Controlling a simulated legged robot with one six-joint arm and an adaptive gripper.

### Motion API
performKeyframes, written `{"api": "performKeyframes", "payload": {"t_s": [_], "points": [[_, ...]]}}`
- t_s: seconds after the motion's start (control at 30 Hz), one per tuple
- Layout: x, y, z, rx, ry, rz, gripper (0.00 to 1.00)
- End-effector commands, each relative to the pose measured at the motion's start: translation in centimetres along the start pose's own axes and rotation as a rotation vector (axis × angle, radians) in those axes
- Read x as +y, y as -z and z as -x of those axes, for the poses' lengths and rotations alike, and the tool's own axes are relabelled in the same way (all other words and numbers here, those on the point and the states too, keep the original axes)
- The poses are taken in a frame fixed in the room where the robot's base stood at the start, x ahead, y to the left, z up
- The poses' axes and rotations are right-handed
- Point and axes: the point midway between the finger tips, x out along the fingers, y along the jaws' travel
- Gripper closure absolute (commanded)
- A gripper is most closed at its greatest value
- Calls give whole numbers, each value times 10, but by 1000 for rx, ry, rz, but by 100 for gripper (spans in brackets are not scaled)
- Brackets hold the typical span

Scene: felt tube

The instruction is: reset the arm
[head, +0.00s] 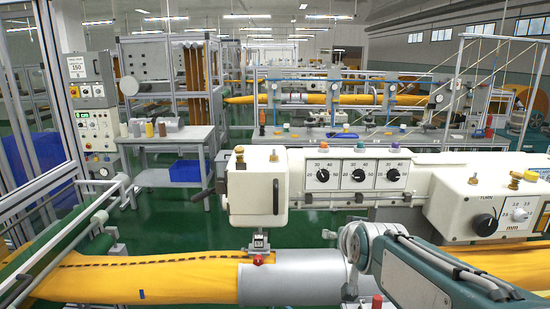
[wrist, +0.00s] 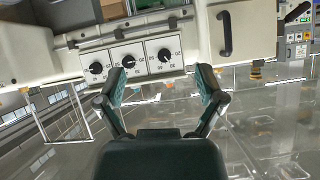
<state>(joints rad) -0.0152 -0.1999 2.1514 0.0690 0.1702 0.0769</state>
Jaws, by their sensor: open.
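My arm reaches in from the lower right of the head view, its teal and grey links in front of the machine and the orange felt tube (head: 150,274). In the wrist view my gripper (wrist: 163,84) is open, with its two fingers spread and nothing between them. Beyond the fingers is the white machine panel with several black dials; the middle dial (wrist: 128,60) lies a little above the gap. The same panel shows in the head view with a dial (head: 359,175). The fingertips are hard to make out in the head view.
The white machine head (head: 257,190) stands left of my arm, above the grey metal cylinder (head: 290,277) inside the felt tube. A white box with a black knob (head: 484,224) sits close on the right. Behind are a grey table (head: 165,137) and a blue bin (head: 185,171).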

Motion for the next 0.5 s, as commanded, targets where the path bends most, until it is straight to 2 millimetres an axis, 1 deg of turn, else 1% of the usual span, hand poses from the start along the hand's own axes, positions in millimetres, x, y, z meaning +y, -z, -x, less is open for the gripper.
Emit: {"api": "performKeyframes", "payload": {"t_s": [0.03,0.1,0.27,0.4,0.5], "points": [[2,-11,17,-34,-4,10,12],[4,-28,36,-91,-10,25,12],[11,-72,80,-221,-24,59,12],[18,-114,117,-335,-37,87,12],[23,-143,141,-413,-47,104,12]]}}
